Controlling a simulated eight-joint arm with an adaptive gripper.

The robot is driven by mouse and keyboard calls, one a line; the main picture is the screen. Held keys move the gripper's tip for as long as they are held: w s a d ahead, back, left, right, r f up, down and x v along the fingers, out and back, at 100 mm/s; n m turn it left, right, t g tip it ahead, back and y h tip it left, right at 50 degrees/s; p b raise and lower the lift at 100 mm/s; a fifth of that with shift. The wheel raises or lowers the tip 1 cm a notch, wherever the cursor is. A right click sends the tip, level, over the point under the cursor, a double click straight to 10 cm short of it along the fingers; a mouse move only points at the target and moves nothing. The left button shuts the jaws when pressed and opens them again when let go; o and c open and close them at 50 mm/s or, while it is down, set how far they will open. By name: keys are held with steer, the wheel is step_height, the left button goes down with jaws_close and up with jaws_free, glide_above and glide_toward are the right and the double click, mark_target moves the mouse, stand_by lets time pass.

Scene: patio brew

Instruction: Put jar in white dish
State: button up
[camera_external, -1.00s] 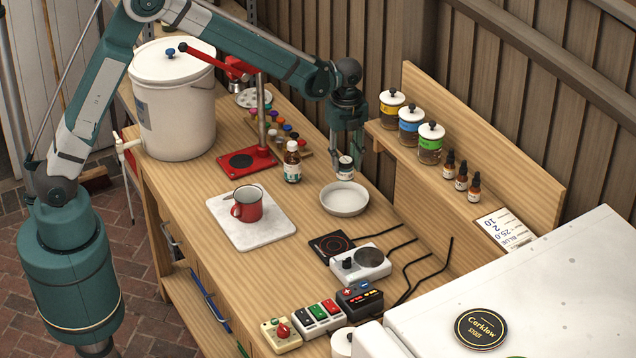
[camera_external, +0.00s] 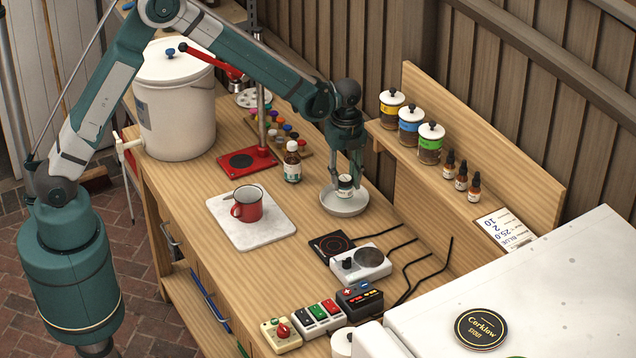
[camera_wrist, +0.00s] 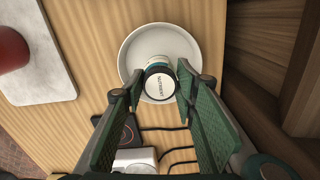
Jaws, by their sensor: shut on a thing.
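The jar (camera_external: 345,187) is small, with a dark lid rim and a white label. My gripper (camera_external: 346,178) is shut on it, and the jar is upright at the white dish (camera_external: 342,208). In the wrist view the jar's round white top (camera_wrist: 159,83) sits between the fingertips of my gripper (camera_wrist: 158,88), over the lower part of the white dish (camera_wrist: 142,42). I cannot tell whether the jar's base touches the dish.
A brown bottle (camera_external: 292,163) stands left of the dish. A red mug (camera_external: 246,204) stands on a marble board (camera_external: 262,232). A black hot plate (camera_external: 330,245) and a white scale-like device (camera_external: 360,263) are in front. A shelf with jars (camera_external: 431,143) is at the right.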

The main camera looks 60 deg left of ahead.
mark_target(345, 178)
steer(key=shift+f, duration=1.15)
steer(key=shift+f, duration=0.15)
steer(key=o, duration=0.9)
steer(key=shift+o, duration=0.2)
steer(key=shift+r, duration=0.25)
step_height(345, 178, up, 12)
steer(key=shift+f, duration=0.1)
